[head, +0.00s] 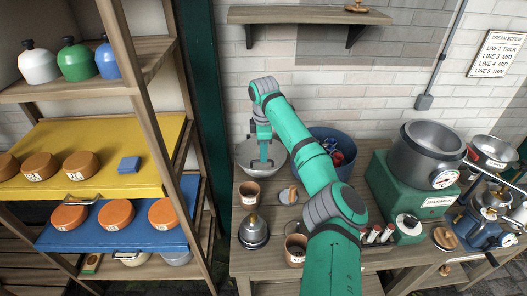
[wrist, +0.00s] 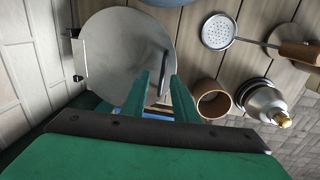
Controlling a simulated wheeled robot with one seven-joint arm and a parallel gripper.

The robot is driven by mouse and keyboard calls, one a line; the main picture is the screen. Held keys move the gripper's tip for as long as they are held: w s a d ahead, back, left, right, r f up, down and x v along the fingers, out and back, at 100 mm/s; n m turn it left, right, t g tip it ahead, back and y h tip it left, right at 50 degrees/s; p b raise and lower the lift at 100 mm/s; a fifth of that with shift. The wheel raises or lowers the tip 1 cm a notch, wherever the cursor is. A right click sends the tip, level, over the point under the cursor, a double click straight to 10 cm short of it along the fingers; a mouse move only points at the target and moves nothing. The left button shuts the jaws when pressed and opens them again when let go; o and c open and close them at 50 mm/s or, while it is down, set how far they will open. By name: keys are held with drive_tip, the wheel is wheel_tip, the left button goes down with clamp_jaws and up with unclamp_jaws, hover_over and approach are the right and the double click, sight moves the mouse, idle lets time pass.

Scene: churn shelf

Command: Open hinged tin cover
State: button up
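The tin's round grey cover (wrist: 118,58) lies flat in the wrist view, with a hinge bracket (wrist: 79,58) at its left edge and a dark upright handle (wrist: 164,72) near its right edge. In the head view the tin (head: 245,156) stands at the back left of the bench, partly hidden by my arm. My gripper (wrist: 160,84) is open, with its two green fingers apart and pointing at the handle. The handle shows between the fingertips; I cannot tell whether they touch it. My gripper also shows in the head view (head: 264,160), over the tin.
A brown cup (head: 250,194), a metal bell-shaped thing (head: 253,232) and a strainer (head: 289,195) stand near the tin. A blue tub (head: 345,141) is behind my arm. A green warmer (head: 405,190) is at right; the shelf rack (head: 150,120) is at left.

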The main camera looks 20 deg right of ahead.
wheel_tip(320, 180, up, 11)
drive_tip(key=s, duration=0.1)
drive_tip(key=shift+a, duration=0.15)
drive_tip(key=shift+f, duration=0.15)
drive_tip(key=t, duration=0.1)
approach(256, 161)
drive_tip(key=f, duration=0.3)
drive_tip(key=w+f, duration=0.1)
drive_tip(key=f, duration=0.1)
drive_tip(key=shift+w+d+f, duration=0.1)
drive_tip(key=shift+d+f, duration=0.1)
drive_tip(key=shift+f, duration=0.2)
drive_tip(key=shift+w+f, duration=0.15)
drive_tip(key=shift+f, duration=0.55)
clamp_jaws()
idle(1.1)
